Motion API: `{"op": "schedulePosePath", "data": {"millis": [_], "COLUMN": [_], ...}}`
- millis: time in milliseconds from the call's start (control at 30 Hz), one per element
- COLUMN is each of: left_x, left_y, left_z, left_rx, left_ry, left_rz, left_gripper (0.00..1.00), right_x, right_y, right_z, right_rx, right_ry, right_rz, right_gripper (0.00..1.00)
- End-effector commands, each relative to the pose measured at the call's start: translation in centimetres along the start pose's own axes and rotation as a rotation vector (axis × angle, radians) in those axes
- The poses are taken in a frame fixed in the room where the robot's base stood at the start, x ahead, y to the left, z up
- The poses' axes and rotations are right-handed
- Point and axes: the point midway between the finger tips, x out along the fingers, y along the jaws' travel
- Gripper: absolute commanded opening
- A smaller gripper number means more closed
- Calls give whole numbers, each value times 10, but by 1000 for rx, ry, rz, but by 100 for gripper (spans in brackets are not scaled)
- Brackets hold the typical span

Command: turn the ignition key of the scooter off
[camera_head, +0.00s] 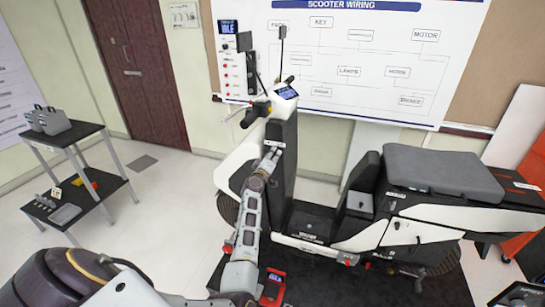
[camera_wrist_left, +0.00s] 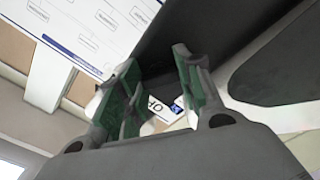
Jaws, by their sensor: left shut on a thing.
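The white and black scooter (camera_head: 282,170) stands upright in the middle of the head view, with its display and handlebar at the top of the column. My left gripper (camera_head: 274,150) is at the front column below the handlebar. In the left wrist view its two green-lined fingers (camera_wrist_left: 160,88) reach to the dark column panel, a short gap apart. The left gripper is shut on the ignition key, which the fingers hide. A white label with partly covered lettering (camera_wrist_left: 156,106) and a small blue patch show between the fingers. The key's angle cannot be told. My right gripper is out of view.
A wiring board (camera_head: 345,60) hangs on the wall behind the scooter. A grey and black shelf cart (camera_head: 68,137) stands at the left with cases and small parts. A red device (camera_head: 272,288) lies on the dark mat. Pale floor is clear between cart and scooter.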

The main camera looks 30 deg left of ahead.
Motion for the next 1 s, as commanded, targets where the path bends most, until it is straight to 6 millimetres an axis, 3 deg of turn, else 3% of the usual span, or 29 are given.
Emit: {"op": "schedulePosePath", "data": {"millis": [600, 1000], "left_x": [0, 0], "left_y": [-1, -2], "left_z": [-1, 0], "left_rx": [-456, -575], "left_ry": [1, 2], "left_rz": [-2, -2], "left_gripper": [12, 12], "right_x": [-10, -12], "right_y": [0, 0], "right_z": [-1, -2], "right_rx": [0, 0], "right_ry": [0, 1], "right_rz": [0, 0], "right_gripper": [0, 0]}}
